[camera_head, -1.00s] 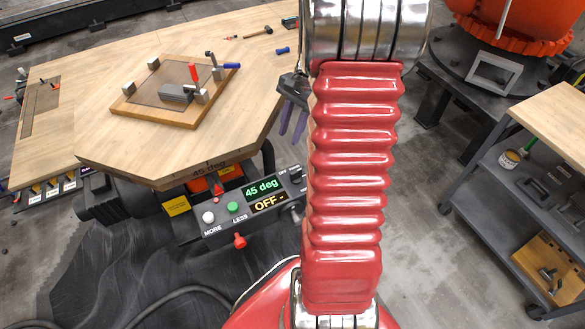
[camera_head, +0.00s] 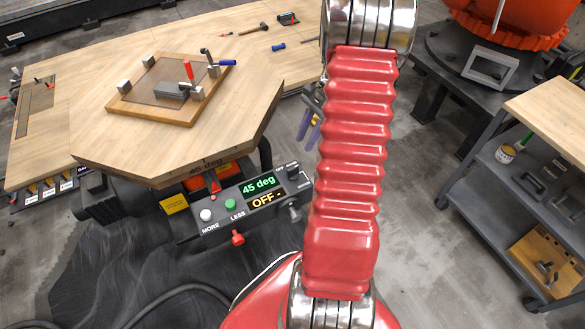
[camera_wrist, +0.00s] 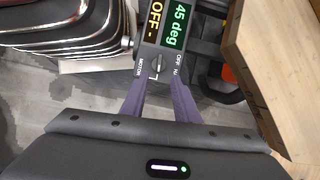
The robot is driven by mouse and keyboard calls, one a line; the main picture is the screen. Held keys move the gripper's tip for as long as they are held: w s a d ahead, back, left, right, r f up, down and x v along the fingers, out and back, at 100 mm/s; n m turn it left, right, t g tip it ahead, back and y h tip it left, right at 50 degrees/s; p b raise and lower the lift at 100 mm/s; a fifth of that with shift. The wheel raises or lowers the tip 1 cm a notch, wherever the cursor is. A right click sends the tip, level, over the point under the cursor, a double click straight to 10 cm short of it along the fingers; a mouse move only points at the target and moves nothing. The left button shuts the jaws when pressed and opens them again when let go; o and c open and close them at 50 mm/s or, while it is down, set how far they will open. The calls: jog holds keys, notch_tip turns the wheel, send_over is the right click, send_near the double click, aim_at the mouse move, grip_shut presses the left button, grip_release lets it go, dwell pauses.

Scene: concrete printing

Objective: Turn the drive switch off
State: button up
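The control box (camera_head: 222,228) below the table edge has a green "45 deg" display (camera_head: 259,185) and an orange display (camera_head: 267,199) reading "OFF -". A grey rotary switch (camera_head: 294,212) sits at its right end. In the wrist view, the switch (camera_wrist: 157,65) lies beside the displays, between a "MOTOR" label and a label with "OFF". Its exact pointing is hard to tell. My gripper (camera_wrist: 158,84) is open, its purple fingers apart and empty, with the switch just ahead between their tips. In the head view, my gripper (camera_head: 308,127) shows partly beside my red arm, which hides the rest.
The wooden table (camera_head: 100,150) carries a board (camera_head: 125,110) with clamps and metal blocks. The box also has a white button (camera_head: 206,215), a green button (camera_head: 230,205) and a red knob (camera_head: 238,238). A grey cart (camera_head: 480,210) stands right, with open floor between.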

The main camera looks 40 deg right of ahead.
aim_at(293, 168)
jog(key=x, duration=1.3)
jog(key=shift+c, duration=0.7)
jog(key=shift+r, duration=0.1)
grip_shut()
